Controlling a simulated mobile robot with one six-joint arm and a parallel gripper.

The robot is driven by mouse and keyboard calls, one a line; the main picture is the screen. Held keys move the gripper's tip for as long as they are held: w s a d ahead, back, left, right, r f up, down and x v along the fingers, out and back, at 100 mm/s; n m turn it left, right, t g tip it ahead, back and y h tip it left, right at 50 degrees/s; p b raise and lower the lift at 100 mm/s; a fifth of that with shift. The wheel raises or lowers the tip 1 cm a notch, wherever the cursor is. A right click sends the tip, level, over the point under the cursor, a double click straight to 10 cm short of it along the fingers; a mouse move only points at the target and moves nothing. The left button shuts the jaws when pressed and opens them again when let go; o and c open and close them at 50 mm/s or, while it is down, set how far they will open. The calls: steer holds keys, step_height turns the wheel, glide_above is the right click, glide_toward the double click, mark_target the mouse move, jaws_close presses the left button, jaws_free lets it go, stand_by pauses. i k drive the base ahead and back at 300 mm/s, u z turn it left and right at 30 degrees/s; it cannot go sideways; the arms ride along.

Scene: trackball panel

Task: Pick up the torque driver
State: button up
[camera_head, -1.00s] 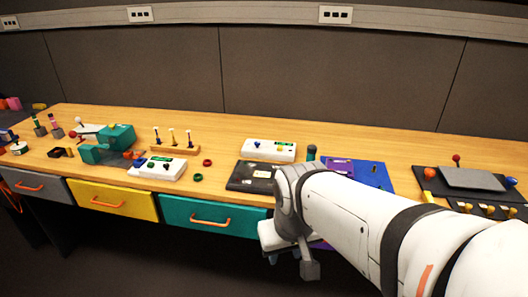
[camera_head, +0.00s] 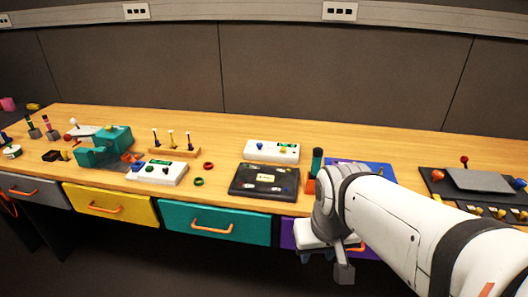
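An upright tool with a dark teal handle (camera_head: 317,160), probably the torque driver, stands in a small orange-red holder (camera_head: 311,186) on the bench, just right of the black panel. My gripper (camera_head: 332,262) hangs at the bench's front edge, before the purple drawer, in front of and below the tool. It is apart from the tool. My arm hides most of its fingers, so its opening does not show clearly. I see nothing held in it.
The black panel (camera_head: 263,191) lies left of the tool, with a white button box (camera_head: 271,151) behind it. A blue mat (camera_head: 374,170) lies partly behind my arm. A wooden rack (camera_head: 175,152) holds three thin tools. Teal (camera_head: 215,222) and purple (camera_head: 287,234) drawers face the front.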

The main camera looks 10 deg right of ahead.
mark_target(318, 153)
steer(key=z, duration=0.05)
steer(key=i, duration=0.9)
steer(key=z, duration=1.3)
steer(key=k, duration=0.4)
steer(key=u, duration=0.25)
steer(key=i, duration=0.35)
